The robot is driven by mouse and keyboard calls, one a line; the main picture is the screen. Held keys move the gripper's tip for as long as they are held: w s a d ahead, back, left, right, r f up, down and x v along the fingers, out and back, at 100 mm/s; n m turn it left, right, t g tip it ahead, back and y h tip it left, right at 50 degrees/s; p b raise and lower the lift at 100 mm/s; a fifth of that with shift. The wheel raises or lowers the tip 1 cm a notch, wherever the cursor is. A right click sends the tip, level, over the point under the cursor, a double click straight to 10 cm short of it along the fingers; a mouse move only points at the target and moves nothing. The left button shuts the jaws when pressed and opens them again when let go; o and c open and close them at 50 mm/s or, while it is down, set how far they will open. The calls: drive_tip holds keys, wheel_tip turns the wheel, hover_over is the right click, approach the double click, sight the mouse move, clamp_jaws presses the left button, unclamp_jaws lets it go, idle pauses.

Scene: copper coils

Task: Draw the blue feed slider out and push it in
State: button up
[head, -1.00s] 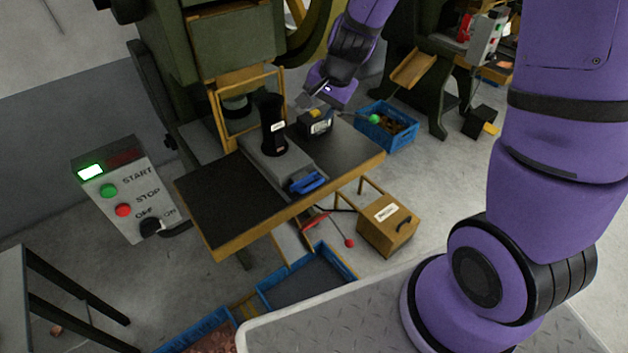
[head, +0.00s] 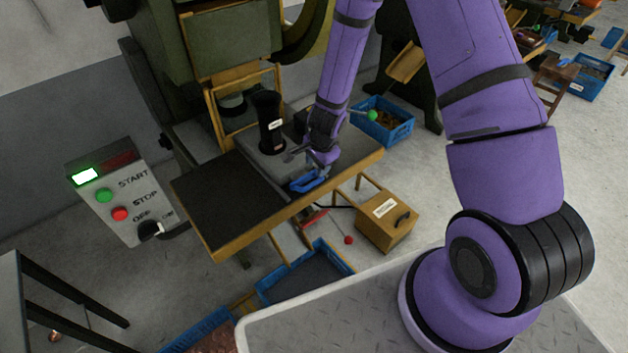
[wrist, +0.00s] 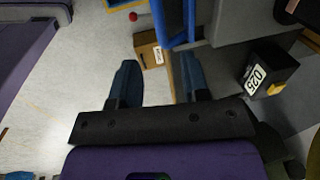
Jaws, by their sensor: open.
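The blue feed slider handle (head: 309,180) is at the front edge of the press table, on the end of a grey slide (head: 268,160). In the wrist view the blue handle (wrist: 171,22) is a loop at the top, ahead of my fingertips and slightly right of the middle. My gripper (head: 303,160) is just above and behind the handle in the head view. In the wrist view my gripper (wrist: 157,80) has its two fingers wide apart with nothing between them. Part of the handle is hidden behind my gripper in the head view.
A black post (head: 268,122) stands on the slide. A black box labelled 025 (wrist: 268,76) is right of my fingers in the wrist view. A wooden box (head: 386,221) and blue bins (head: 304,272) are below the table. A control panel (head: 120,198) stands at left.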

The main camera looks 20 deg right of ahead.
sight(314, 183)
drive_tip(key=shift+w+a+f, duration=0.1)
drive_tip(key=shift+w+f, duration=0.15)
drive_tip(key=shift+f, duration=1.15)
drive_tip(key=shift+w+a+f, duration=0.1)
drive_tip(key=shift+w+f, duration=0.2)
drive_tip(key=shift+f, duration=1.15)
drive_tip(key=shift+w+a+f, duration=0.1)
drive_tip(key=shift+w+f, duration=0.15)
drive_tip(key=shift+f, duration=1.15)
clamp_jaws()
